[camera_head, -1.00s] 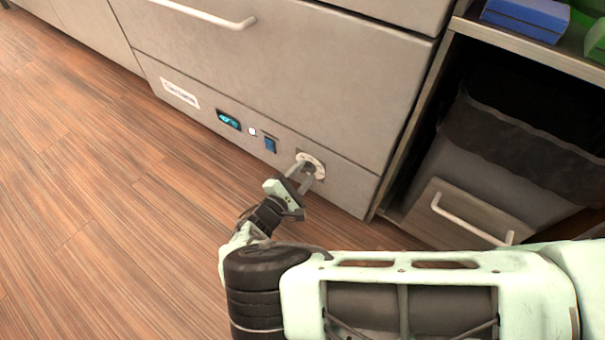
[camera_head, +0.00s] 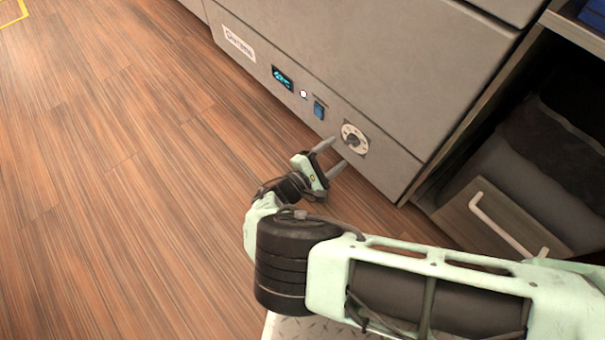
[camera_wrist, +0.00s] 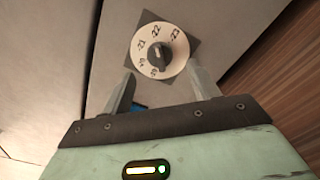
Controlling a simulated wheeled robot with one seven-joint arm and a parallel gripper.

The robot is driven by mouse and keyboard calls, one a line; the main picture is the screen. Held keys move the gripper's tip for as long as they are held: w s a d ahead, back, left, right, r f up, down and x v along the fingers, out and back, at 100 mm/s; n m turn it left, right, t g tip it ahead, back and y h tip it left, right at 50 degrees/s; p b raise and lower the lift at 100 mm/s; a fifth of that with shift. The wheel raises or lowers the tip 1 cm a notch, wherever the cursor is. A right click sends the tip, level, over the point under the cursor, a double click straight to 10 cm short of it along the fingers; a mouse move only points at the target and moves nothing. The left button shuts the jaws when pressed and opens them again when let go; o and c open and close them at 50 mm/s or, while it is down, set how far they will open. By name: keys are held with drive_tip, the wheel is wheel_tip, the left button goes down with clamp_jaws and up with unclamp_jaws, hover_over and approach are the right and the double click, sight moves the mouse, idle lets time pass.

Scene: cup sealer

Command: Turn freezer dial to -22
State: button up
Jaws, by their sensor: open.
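The freezer dial (camera_head: 354,139) is a round white disc with a dark central knob on the freezer's lower front panel. In the wrist view the dial (camera_wrist: 176,45) shows -21, -22 and -23 along its upper part. A light mark on the dark knob (camera_wrist: 159,54) seems to point up towards -22, though the exact alignment is hard to tell. My gripper (camera_head: 338,152) is open and empty, a little in front of the dial. In the wrist view the fingers of my gripper (camera_wrist: 160,82) are spread below the dial, apart from the knob.
Left of the dial on the panel are a blue switch (camera_head: 319,110), a small round light (camera_head: 303,93) and a lit display (camera_head: 282,77) too blurred to read. A bin compartment with a handled front (camera_head: 505,222) stands to the right. The wooden floor (camera_head: 110,190) is clear.

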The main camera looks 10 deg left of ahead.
drive_tip(key=v, duration=1.3)
drive_tip(key=shift+p, duration=0.45)
drive_tip(key=w+d+r+m+g+y+p, duration=0.1)
drive_tip(key=d+r+m+g+y+p, duration=0.25)
drive_tip(key=r+g, duration=0.7)
drive_tip(key=w+d+r+m+g+y+p, duration=0.15)
drive_tip(key=d+r+m+g+p, duration=0.3)
drive_tip(key=r, duration=1.15)
drive_tip(key=s+d+r+m+y+p, duration=0.1)
drive_tip(key=s+d+r+y, duration=0.1)
drive_tip(key=s+d+r, duration=0.4)
drive_tip(key=s+d+r+m+t+y+p, duration=0.1)
drive_tip(key=s+d+r+y+p, duration=0.2)
drive_tip(key=r, duration=0.6)
drive_tip(key=s+d+r+m+y, duration=0.1)
drive_tip(key=s+d+r+y, duration=0.1)
drive_tip(key=s+d+r, duration=0.35)
wheel_tip(320, 180, up, 40)
drive_tip(key=w+p, duration=0.2)
drive_tip(key=p, duration=3.5)
drive_tip(key=shift+d+f+p, duration=0.2)
drive_tip(key=shift+d+p, duration=0.05)
drive_tip(key=shift+p, duration=0.05)
